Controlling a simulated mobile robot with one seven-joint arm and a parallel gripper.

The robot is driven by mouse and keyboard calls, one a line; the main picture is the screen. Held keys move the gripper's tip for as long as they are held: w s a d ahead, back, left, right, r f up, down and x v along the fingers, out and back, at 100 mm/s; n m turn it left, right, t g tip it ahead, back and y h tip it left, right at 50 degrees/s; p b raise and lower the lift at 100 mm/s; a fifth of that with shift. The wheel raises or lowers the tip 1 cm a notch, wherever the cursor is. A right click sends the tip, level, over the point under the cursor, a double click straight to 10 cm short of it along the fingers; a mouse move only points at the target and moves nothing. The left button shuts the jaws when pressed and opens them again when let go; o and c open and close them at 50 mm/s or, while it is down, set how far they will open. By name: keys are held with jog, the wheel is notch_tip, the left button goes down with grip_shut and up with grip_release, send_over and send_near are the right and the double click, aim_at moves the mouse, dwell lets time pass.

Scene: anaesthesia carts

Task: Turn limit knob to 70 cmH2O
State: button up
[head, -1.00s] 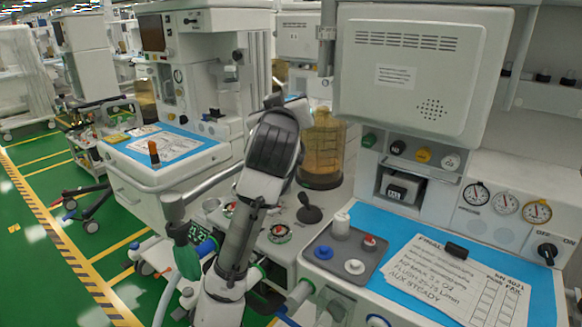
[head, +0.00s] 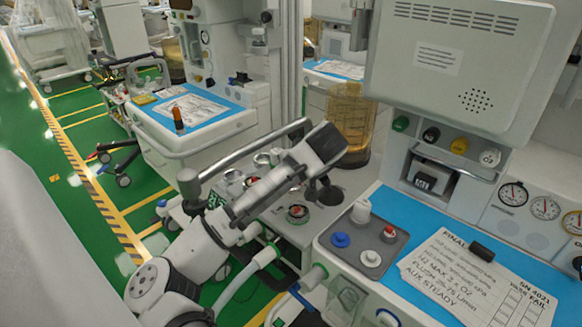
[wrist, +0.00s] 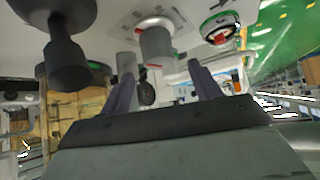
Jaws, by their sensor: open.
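A grey cylindrical knob (wrist: 156,44) stands on a pale panel in the wrist view, with a marked plate and red marks around its base. The marks are too small to read. My gripper (wrist: 160,70) is open and empty. Its two dark fingers point toward the panel, with the knob beyond and between their tips, apparently apart from it. A knob with a green ring and red part (wrist: 222,30) sits to the right; what seems the same knob shows in the head view (head: 297,213). My arm covers part of the panel there, and the grey knob cannot be made out.
A black lever-like part (wrist: 70,50) stands close left of the fingers; it also shows in the head view (head: 323,190). An amber canister (head: 350,125) stands behind it. A grey tray with small knobs (head: 345,240) and a paper sheet (head: 475,280) lie to the right.

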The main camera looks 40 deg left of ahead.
jog(key=p+x, duration=0.1)
jog(key=x, duration=0.5)
jog(key=shift+w+a+f, duration=0.2)
jog(key=shift+f, duration=0.05)
jog(key=c, duration=1)
jog(key=shift+w+d+f+m+t+h, duration=0.1)
jog(key=shift+d+f+m+t+h, duration=0.1)
jog(key=shift+m+t+h, duration=0.4)
jog(key=shift+r+m+t+h+p, duration=0.2)
jog(key=shift+m+t+h+p, duration=0.35)
jog(key=shift+m, duration=0.85)
jog(key=shift+w+d+m+t+h+p, duration=0.1)
jog(key=shift+m+t+h+p, duration=0.85)
jog(key=shift+m, duration=0.85)
jog(key=shift+h, duration=0.3)
